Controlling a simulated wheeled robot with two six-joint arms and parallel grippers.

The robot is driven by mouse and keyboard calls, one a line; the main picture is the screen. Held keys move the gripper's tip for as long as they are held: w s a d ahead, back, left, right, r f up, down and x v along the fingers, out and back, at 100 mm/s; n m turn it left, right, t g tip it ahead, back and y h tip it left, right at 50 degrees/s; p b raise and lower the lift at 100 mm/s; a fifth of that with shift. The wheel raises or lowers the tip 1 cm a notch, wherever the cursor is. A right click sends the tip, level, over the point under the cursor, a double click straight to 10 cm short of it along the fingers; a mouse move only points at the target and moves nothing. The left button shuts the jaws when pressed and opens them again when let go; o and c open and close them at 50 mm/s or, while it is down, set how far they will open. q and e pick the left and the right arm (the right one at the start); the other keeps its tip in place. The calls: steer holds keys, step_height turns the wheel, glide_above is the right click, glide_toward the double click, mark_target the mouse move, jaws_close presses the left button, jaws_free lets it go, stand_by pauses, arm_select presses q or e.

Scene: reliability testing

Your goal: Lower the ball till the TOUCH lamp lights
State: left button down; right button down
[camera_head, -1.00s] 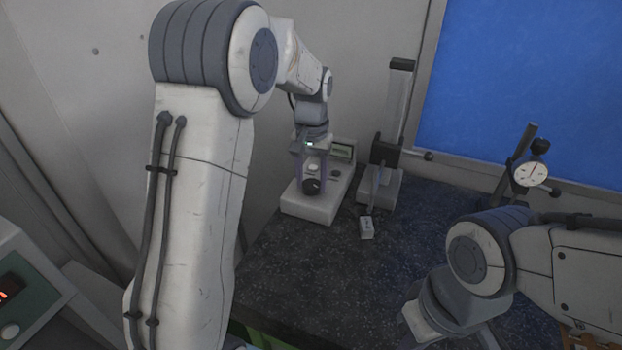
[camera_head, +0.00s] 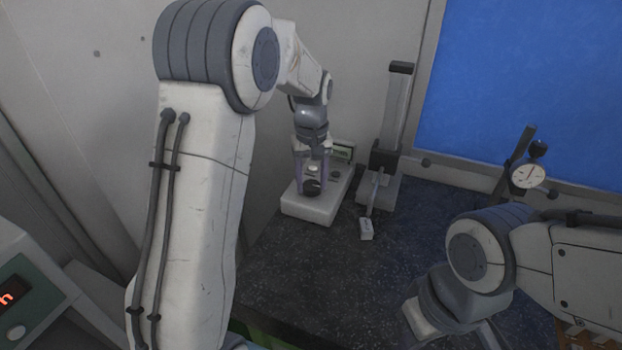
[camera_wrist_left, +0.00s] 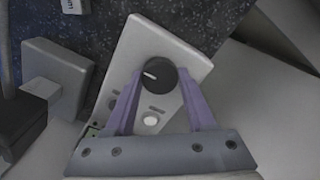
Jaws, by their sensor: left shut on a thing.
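A pale box (camera_head: 317,208) with a black knob (camera_head: 311,188) stands on the dark bench. The knob (camera_wrist_left: 158,75) carries a white pointer line in the left wrist view. My left gripper (camera_head: 312,180) reaches down from above, its purple fingers shut around the knob's sides. A slide stand (camera_head: 396,110) with a dark carriage (camera_head: 383,158) stands right of the box. A thin arm slants from the carriage toward a small white block (camera_head: 366,229). I cannot make out the ball or a lit TOUCH lamp. Only part of my right gripper end (camera_head: 425,320) shows at the bottom.
The box has a green display (camera_head: 342,151) behind my gripper and a white button (camera_wrist_left: 151,121). A dial gauge (camera_head: 528,175) stands at the right, by a blue panel (camera_head: 530,80). A readout with red digits (camera_head: 8,297) is at lower left. The bench centre is clear.

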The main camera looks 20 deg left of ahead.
mark_target(311, 184)
arm_select(q)
steer(key=n, duration=0.3)
steer(key=shift+w+r+n, duration=0.1)
steer(key=shift+n, duration=0.3)
steer(key=n+p, duration=0.1)
steer(key=n, duration=0.2)
steer(key=shift+n, duration=0.3)
steer(key=n, duration=0.3)
steer(key=shift+n, duration=0.3)
steer(key=shift+n+p, duration=0.35)
steer(key=shift+n, duration=1.25)
steer(key=shift+a, duration=0.1)
steer(key=shift+c, duration=1.2)
jaws_free()
step_height(311, 184, up, 10)
steer(key=b, duration=0.2)
steer(key=shift+r, duration=0.2)
